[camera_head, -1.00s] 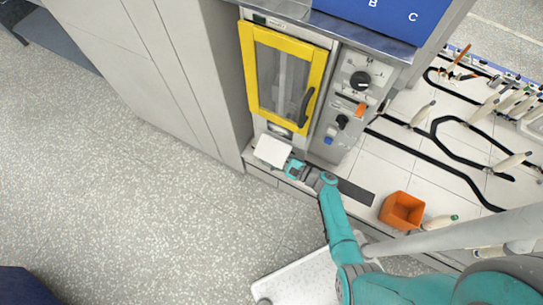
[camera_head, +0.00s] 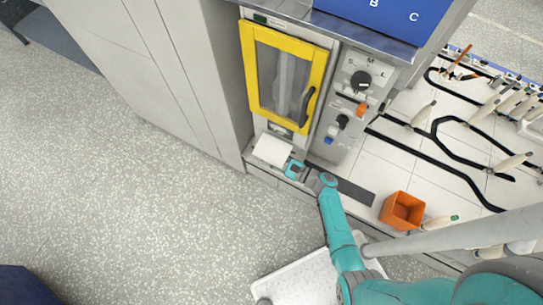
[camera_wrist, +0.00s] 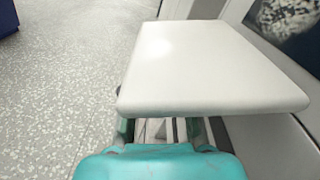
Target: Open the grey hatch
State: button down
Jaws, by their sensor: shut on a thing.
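The grey hatch is a pale flat panel (camera_head: 272,150) low on the machine front, below the yellow-framed door (camera_head: 285,75). It sticks out from the front like a flap. In the wrist view the hatch (camera_wrist: 205,65) fills the middle, its broad face showing and its near edge just above my gripper. My gripper (camera_head: 291,165) is at the hatch's right side in the head view. In the wrist view my gripper (camera_wrist: 168,130) is shut on the hatch at its near edge. The fingertips are partly hidden under the panel.
A control panel with knobs (camera_head: 360,81) stands right of the yellow door, which is closed. An orange bin (camera_head: 402,211) and several bobbins lie on the white worktop to the right. Tall grey cabinets (camera_head: 185,75) stand left.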

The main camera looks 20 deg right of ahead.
jog(key=shift+s+a+r+m, duration=0.1)
jog(key=shift+a+r+m, duration=0.1)
jog(key=shift+m, duration=0.1)
jog(key=shift+d, duration=0.1)
jog(key=c, duration=1)
grip_release()
jog(key=shift+o, duration=0.2)
jog(key=shift+s, duration=0.1)
jog(key=v, duration=1.1)
jog(key=shift+s+d, duration=0.25)
jog(key=shift+s, duration=0.05)
